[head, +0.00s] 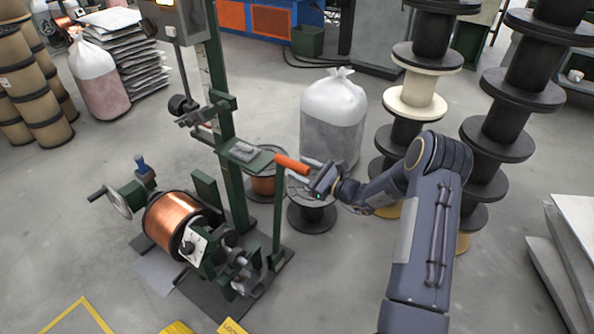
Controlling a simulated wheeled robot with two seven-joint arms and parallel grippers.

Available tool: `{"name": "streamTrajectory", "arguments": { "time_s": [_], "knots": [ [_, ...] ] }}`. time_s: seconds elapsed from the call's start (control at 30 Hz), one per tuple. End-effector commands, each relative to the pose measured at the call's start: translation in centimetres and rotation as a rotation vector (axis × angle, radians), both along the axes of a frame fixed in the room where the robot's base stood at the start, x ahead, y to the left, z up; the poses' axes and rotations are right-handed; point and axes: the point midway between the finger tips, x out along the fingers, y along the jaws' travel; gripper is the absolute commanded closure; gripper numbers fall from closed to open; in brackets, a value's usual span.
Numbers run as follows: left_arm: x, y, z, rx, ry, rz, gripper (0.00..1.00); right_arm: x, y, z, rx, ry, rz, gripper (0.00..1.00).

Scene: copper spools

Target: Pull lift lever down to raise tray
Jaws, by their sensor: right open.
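The lift lever's orange handle (291,164) sticks out to the right beside a thin green bar on the green winding machine (222,110). My right gripper (316,172) is open at the handle's right end, with its fingers close to the tip. I cannot tell whether they touch it. A small green plate (240,156) with a grey item on it sits left of the handle; I cannot tell if this is the tray. A copper-wound spool (172,221) is mounted low on the machine. My left gripper is not in view.
A filled clear bag (333,115) stands behind my right gripper. Stacks of black spools (497,135) rise at the right, near my right arm. An empty-looking spool (311,215) stands on the floor below the gripper. The floor at the left front is mostly clear.

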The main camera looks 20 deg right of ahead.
Motion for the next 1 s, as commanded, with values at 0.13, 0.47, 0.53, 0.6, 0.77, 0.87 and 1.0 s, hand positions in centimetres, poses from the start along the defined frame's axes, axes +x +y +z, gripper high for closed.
{"name": "streamTrajectory", "arguments": {
  "time_s": [0.13,0.47,0.53,0.6,0.77,0.87,1.0],
  "knots": [
    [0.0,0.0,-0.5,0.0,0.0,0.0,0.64,1.3,0.8,-0.1,0.0,0.0,0.001,0.51],
    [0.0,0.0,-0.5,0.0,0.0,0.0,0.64,1.7,1.0,0.0,0.0,0.001,0.0,0.51],
    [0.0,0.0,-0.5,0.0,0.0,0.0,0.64,1.7,1.0,0.0,0.0,0.001,0.0,0.58],
    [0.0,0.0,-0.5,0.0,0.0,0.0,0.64,1.7,1.0,0.0,0.0,0.001,0.0,0.68],
    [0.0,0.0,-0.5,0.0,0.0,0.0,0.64,1.7,1.0,0.0,0.0,0.001,0.0,0.89],
    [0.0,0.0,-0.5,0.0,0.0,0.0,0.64,1.7,1.0,0.0,-0.001,0.001,0.001,1.0],
    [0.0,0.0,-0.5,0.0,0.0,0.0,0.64,1.7,1.0,0.0,-0.001,0.001,0.001,1.0]
  ]
}}
